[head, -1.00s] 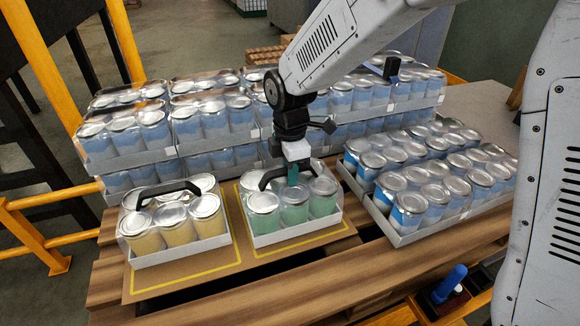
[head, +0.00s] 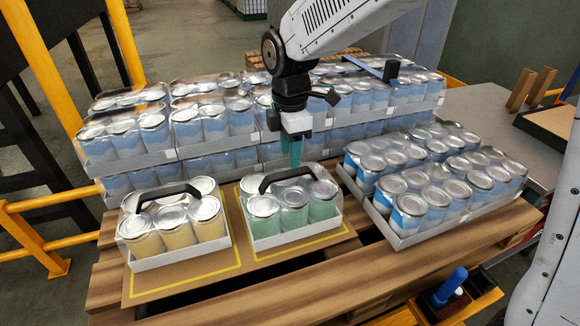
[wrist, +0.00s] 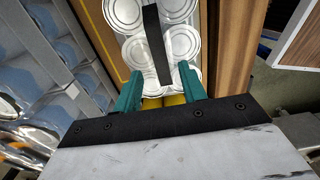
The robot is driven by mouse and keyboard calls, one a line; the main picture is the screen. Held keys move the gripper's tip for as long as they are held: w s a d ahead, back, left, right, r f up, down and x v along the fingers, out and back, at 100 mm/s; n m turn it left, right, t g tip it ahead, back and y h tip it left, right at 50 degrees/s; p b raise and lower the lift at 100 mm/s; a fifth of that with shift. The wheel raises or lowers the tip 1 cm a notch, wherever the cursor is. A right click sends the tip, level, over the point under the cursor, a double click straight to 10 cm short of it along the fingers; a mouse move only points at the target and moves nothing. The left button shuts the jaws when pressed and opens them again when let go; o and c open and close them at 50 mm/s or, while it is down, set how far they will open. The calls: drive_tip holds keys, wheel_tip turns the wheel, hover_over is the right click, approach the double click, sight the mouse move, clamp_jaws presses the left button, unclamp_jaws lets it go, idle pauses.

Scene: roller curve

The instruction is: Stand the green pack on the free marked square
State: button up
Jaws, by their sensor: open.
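The green pack (head: 292,218), with green cans, silver lids and a black handle, stands upright in its tray inside the right-hand marked square (head: 300,250) on the brown board. My gripper (head: 291,158) is open and empty above the pack's handle, its teal fingers pointing down. In the wrist view my gripper (wrist: 160,88) has its fingers apart, with silver lids and the black handle (wrist: 157,45) beyond and between them. The yellow pack (head: 174,226) stands in the left-hand marked square (head: 190,278). The pack's far side is partly hidden.
Stacked trays of blue cans (head: 210,130) form a wall behind the board. Another blue-can tray (head: 410,235) stands close on the right. A yellow rail (head: 60,225) is at the left. A blue-handled item (head: 450,285) is at the front right.

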wheel_tip(320, 180, up, 5)
drive_tip(key=shift+f, duration=0.1)
drive_tip(key=shift+d, duration=0.1)
drive_tip(key=s+d+r+m+t, duration=0.1)
drive_tip(key=s+d+r+m, duration=0.2)
drive_tip(key=s+d+m, duration=0.55)
drive_tip(key=s+d+r+m, duration=0.2)
drive_tip(key=s+d+m, duration=0.5)
drive_tip(key=s+d, duration=0.25)
drive_tip(key=s+d+f+m, duration=0.2)
drive_tip(key=s+d+m, duration=0.2)
drive_tip(key=s, duration=0.3)
drive_tip(key=shift+s+d+f+m, duration=0.2)
drive_tip(key=shift+s+f+m, duration=0.15)
drive_tip(key=shift+m, duration=0.5)
